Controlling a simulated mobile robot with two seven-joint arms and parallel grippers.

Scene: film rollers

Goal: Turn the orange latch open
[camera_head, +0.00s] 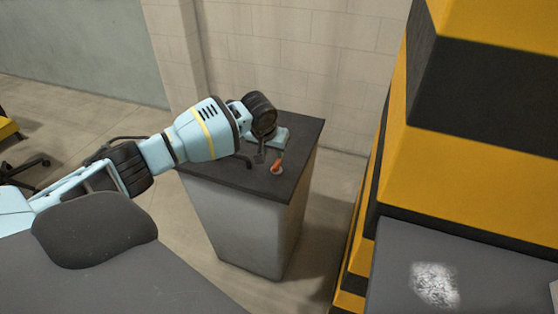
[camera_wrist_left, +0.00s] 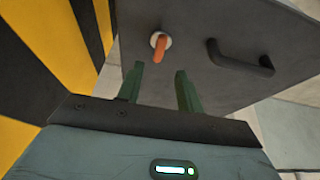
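The orange latch (camera_head: 277,167) sits on a pale round mount on the dark top of a grey cabinet (camera_head: 243,226). In the left wrist view the latch (camera_wrist_left: 159,44) lies just beyond the fingertips, between their lines and nearer the left finger. My left gripper (camera_head: 268,157) is over the cabinet top, close beside the latch. In the left wrist view its two green fingers (camera_wrist_left: 160,78) are apart with nothing between them. I cannot tell whether a finger touches the latch. My right gripper is not in view.
A black handle (camera_wrist_left: 240,58) is fixed on the same dark panel as the latch. A tall yellow-and-black striped structure (camera_head: 480,170) stands close to the right of the cabinet. A tiled wall (camera_head: 300,60) is behind it. Floor is open between cabinet and structure.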

